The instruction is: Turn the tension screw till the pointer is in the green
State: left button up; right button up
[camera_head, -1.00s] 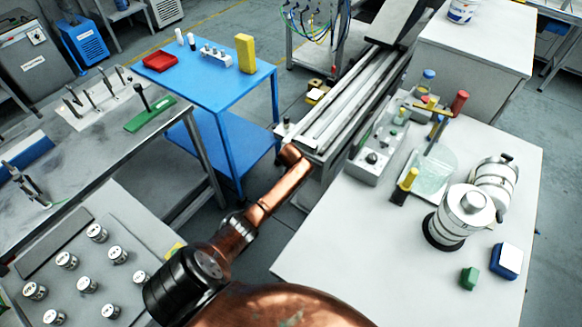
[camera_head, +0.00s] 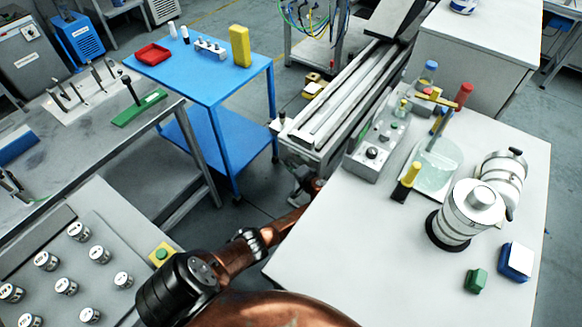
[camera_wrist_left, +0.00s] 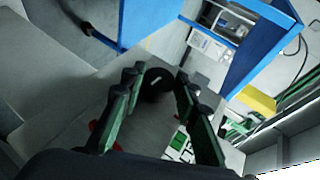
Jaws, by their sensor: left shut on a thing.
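My left gripper (camera_wrist_left: 158,88) shows in the left wrist view, with its green-padded fingers on both sides of a round black knob (camera_wrist_left: 157,84), which seems to be the tension screw. The gripper is shut on it. The knob stands out from a grey housing (camera_wrist_left: 85,85). A small white and green plate (camera_wrist_left: 180,146) shows partly behind the right finger; I cannot make out a pointer on it. In the head view my left gripper (camera_head: 306,178) is small and dark, low beside the conveyor's near end. My right gripper is in neither view.
The grey conveyor (camera_head: 335,105) runs back from my left gripper. The blue table (camera_head: 200,75) stands to its left, and a white table (camera_head: 330,245) with canisters and bottles is close on its right. A grey bench (camera_head: 110,140) is further left.

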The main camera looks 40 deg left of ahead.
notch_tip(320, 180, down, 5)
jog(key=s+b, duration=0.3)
jog(key=b, duration=0.2)
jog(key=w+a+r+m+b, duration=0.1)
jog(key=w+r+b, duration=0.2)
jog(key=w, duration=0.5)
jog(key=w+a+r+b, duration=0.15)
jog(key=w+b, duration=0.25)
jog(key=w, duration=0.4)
pick_arm(q)
jog(key=shift+a+f+m+t+y+b, duration=0.1)
jog(key=shift+f+m+t+y+b, duration=0.2)
jog(key=shift+m+t+y+b, duration=1.2)
jog(key=shift+d+f+m+t+y+b, duration=0.1)
jog(key=shift+f+m+t+y+b, duration=0.5)
jog(key=shift+y, duration=1.55)
jog(key=shift+a+f+m+t+y+b, duration=0.1)
jog(key=shift+m+t+y+b, duration=0.8)
jog(key=shift+m+y, duration=0.7)
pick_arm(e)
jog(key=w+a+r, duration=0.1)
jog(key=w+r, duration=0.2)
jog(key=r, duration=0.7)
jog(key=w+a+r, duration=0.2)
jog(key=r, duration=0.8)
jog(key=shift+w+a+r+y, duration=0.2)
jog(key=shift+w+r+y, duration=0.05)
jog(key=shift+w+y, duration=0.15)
